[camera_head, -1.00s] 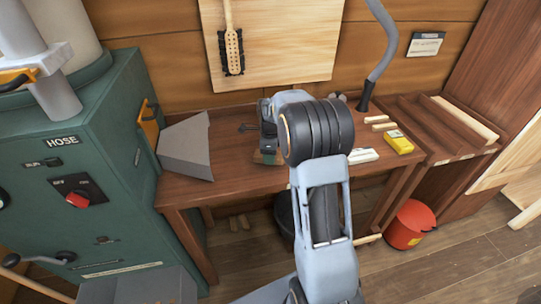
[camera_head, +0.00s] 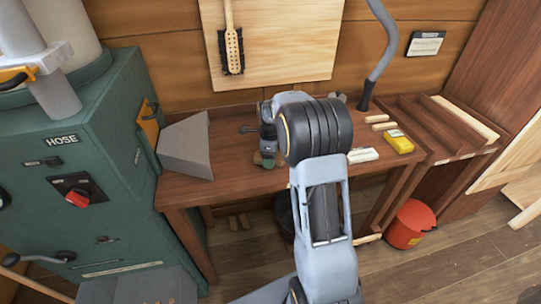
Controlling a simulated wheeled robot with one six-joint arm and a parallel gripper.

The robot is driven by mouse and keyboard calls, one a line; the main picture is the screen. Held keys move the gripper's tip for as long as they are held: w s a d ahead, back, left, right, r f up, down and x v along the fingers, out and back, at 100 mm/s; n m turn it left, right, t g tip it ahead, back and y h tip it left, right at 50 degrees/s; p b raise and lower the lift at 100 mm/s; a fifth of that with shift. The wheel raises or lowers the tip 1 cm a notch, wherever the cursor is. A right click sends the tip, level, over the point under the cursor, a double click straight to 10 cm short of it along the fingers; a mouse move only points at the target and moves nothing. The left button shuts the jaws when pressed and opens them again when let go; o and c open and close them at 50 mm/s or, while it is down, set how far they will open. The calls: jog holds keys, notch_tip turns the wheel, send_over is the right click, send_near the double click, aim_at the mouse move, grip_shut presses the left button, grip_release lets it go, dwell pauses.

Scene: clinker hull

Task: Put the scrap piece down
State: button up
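My arm stands in front of the workbench (camera_head: 230,172), and its thick dark joint covers the bench's middle. The end of my arm, with my gripper (camera_head: 267,152), points down just left of that joint, low over the bench top. Its fingers are too small and too covered to read. A small greenish and brown patch shows at its lower end; I cannot tell whether this is the scrap piece in the fingers or something on the bench. Two small pale wood pieces (camera_head: 380,122) lie on the bench to the right of my arm.
A grey angular block (camera_head: 187,147) sits at the bench's left end, beside the green hose cabinet (camera_head: 105,170). A yellow box (camera_head: 398,142) and a white block (camera_head: 363,155) lie right of my arm. A red bucket (camera_head: 409,224) stands on the floor. Bench top between grey block and arm is clear.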

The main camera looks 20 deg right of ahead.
notch_tip(320, 180, up, 11)
jog(key=s+a+r+n, duration=0.3)
jog(key=s+a+n, duration=0.1)
jog(key=s+n, duration=0.15)
jog(key=s+a+f+n+t, duration=0.1)
jog(key=s+a+f+n, duration=0.1)
jog(key=s+n, duration=0.6)
jog(key=s+a+f+n+t, duration=0.1)
jog(key=s+a+n+t, duration=0.1)
jog(key=s+a+n, duration=0.3)
jog(key=s+n, duration=0.3)
jog(key=n, duration=0.3)
jog(key=shift+s+f, duration=0.4)
jog(key=shift+r+n+p, duration=0.1)
jog(key=shift+n+p, duration=0.15)
jog(key=shift+p, duration=0.1)
